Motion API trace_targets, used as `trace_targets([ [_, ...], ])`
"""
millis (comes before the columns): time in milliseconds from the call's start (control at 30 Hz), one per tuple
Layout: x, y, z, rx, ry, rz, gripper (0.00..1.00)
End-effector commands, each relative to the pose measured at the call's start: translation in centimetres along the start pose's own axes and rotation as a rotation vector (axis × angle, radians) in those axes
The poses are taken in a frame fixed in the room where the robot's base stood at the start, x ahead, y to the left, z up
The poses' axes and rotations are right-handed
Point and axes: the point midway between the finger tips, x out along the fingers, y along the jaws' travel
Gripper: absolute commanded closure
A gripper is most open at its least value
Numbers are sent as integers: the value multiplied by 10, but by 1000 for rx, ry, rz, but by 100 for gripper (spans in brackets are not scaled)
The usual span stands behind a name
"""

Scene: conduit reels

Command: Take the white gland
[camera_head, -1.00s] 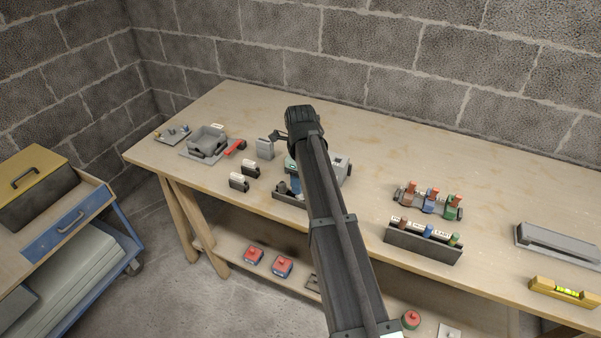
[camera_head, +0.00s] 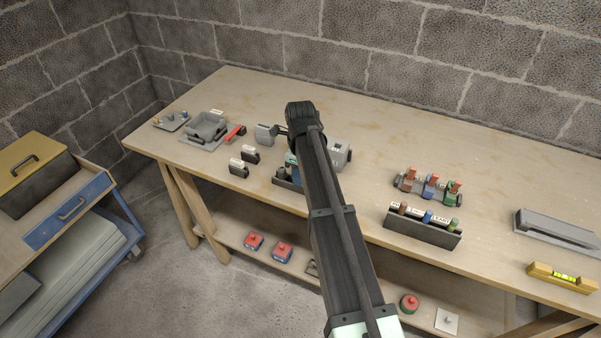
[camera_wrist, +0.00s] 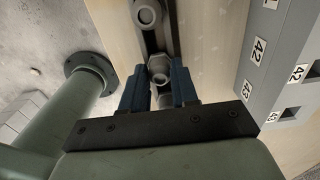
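In the wrist view a pale grey-white hexagonal gland (camera_wrist: 160,68) sits in a dark narrow rack (camera_wrist: 169,30), between the tips of my gripper's fingers. My gripper (camera_wrist: 159,84) has two blue-grey fingers standing apart, one on each side of the gland. I cannot tell whether they touch it. A second round, pale grey gland (camera_wrist: 147,13) sits further along the rack. In the head view part of the dark rack (camera_head: 287,183) shows on the bench; my arm hides the rest of it and my fingers.
A grey block with number labels (camera_wrist: 258,75) stands close right of the gripper in the wrist view. On the bench (camera_head: 370,130) are a grey tray (camera_head: 203,132), small labelled blocks (camera_head: 239,168), and a rack of coloured glands (camera_head: 422,232). A spirit level (camera_head: 562,278) lies far right.

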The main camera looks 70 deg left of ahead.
Motion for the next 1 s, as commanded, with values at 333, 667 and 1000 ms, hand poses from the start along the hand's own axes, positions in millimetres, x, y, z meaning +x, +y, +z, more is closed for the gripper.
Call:
trace_targets([
  [333,0,0,0,0,0,0,100],
  [667,-1,0,0,0,0,0,100],
  [1000,-7,0,0,0,0,0,100],
])
